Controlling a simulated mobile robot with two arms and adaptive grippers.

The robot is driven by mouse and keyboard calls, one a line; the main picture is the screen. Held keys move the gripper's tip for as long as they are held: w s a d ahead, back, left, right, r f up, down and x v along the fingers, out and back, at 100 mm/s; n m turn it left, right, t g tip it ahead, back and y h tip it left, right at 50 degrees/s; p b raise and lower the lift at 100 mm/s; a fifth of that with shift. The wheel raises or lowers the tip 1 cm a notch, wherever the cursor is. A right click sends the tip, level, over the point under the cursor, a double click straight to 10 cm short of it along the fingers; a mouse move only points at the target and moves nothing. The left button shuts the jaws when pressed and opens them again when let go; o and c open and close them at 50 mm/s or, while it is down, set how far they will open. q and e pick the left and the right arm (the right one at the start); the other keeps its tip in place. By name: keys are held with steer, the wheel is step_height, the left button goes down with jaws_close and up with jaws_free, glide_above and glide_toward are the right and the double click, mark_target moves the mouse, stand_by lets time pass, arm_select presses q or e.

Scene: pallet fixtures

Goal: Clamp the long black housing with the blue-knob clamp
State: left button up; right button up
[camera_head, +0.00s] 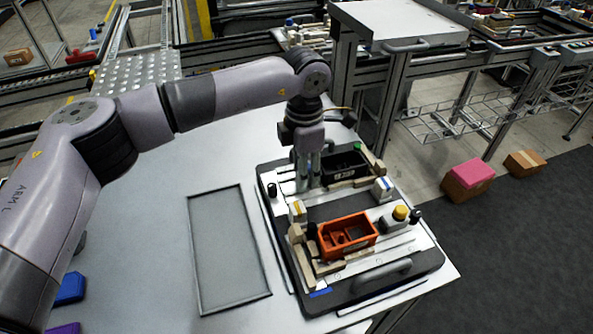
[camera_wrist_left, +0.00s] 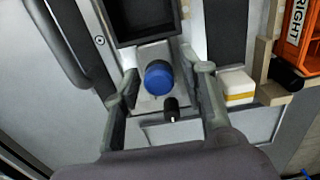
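The long black housing (camera_head: 345,166) sits at the far side of the pallet fixture (camera_head: 352,289); its open end shows at the top of the left wrist view (camera_wrist_left: 146,22). The blue-knob clamp (camera_wrist_left: 158,78) stands just below that end, with a small black-tipped lever (camera_wrist_left: 171,106) beside it. My left gripper (camera_head: 309,182) points down at the left end of the black housing. In the left wrist view its fingers are apart, one on each side of the blue knob, with visible gaps. In the head view the blue knob is hidden behind the gripper. My right gripper is not in view.
An orange housing (camera_head: 347,236) sits on the near half of the fixture, with a yellow-knob clamp (camera_head: 400,212) at its right. White-and-yellow blocks (camera_wrist_left: 236,87) and beige bars stand close by. An empty grey framed tray (camera_head: 228,247) lies left on the table.

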arm_select(q)
steer(key=shift+r, duration=0.1)
steer(key=shift+r+p, duration=1.95)
steer(key=shift+r, duration=1.95)
